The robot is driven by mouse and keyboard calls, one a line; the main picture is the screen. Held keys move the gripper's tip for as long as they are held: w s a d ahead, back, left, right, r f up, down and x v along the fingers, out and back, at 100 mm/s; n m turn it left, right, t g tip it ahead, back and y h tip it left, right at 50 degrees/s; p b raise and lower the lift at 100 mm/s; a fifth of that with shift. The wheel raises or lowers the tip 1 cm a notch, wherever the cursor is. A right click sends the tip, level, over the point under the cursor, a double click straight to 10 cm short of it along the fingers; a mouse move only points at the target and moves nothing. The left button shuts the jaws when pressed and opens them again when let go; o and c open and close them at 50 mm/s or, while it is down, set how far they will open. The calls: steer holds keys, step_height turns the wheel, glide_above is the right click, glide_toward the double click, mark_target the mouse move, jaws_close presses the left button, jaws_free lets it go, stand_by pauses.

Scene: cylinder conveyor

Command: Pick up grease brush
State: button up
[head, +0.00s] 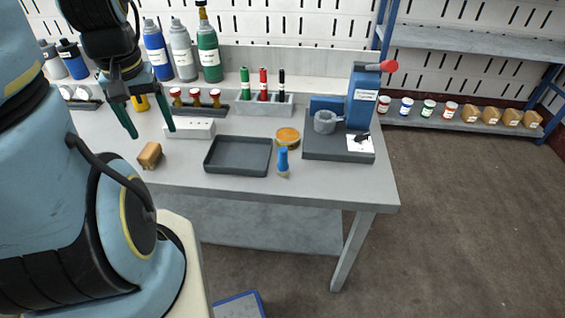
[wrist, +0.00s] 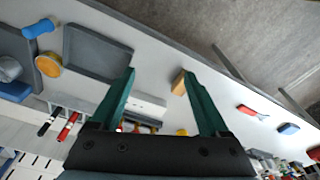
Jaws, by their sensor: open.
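The likely grease brush, a small upright piece with a blue handle and a pale lower end (head: 283,162), stands near the front edge of the grey table, right of the dark tray. Its blue handle (wrist: 40,28) also shows at the upper left of the wrist view. My gripper (head: 153,132) is open and empty, above the left part of the table and well left of the brush. Its two green fingers (wrist: 160,73) are spread in the wrist view with nothing between their tips. The brush's bristles are too small to make out.
A dark tray (head: 237,171) and an amber round tin (head: 287,137) are close to the brush. A blue press (head: 362,98) stands on a dark base at right. A tan block (head: 150,155) lies below my gripper. Bottles (head: 181,53) and a marker holder (head: 264,109) line the back.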

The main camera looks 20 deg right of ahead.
steer(key=shift+d, duration=0.15)
steer(key=shift+c, duration=0.8)
steer(key=d+m, duration=0.4)
steer(key=w+d+m+p, duration=0.1)
steer(key=d+m, duration=0.3)
steer(key=d+m+p, duration=0.1)
steer(key=d+m, duration=0.2)
steer(key=m, duration=0.2)
steer(key=shift+w+d+f+g, duration=0.2)
steer(key=shift+d+f+g, duration=0.2)
steer(key=shift+c, duration=0.3)
steer(key=m+p, duration=0.1)
steer(key=m, duration=1.3)
glide_above(283, 149)
steer(key=f, duration=0.2)
steer(key=shift+s+d+f+m+g, duration=0.1)
steer(key=shift+s+f+m+g, duration=0.1)
steer(key=shift+m+g, duration=0.15)
step_height(283, 149, down, 5)
steer(key=shift+r, duration=0.15)
steer(key=shift+w+f+p, duration=0.15)
steer(key=shift+f+p, duration=0.1)
steer(key=shift+f, duration=1.15)
steer(key=shift+w+f+p, duration=0.1)
steer(key=shift+f+p, duration=0.15)
steer(key=shift+f, duration=1.15)
steer(key=shift+c, duration=0.4)
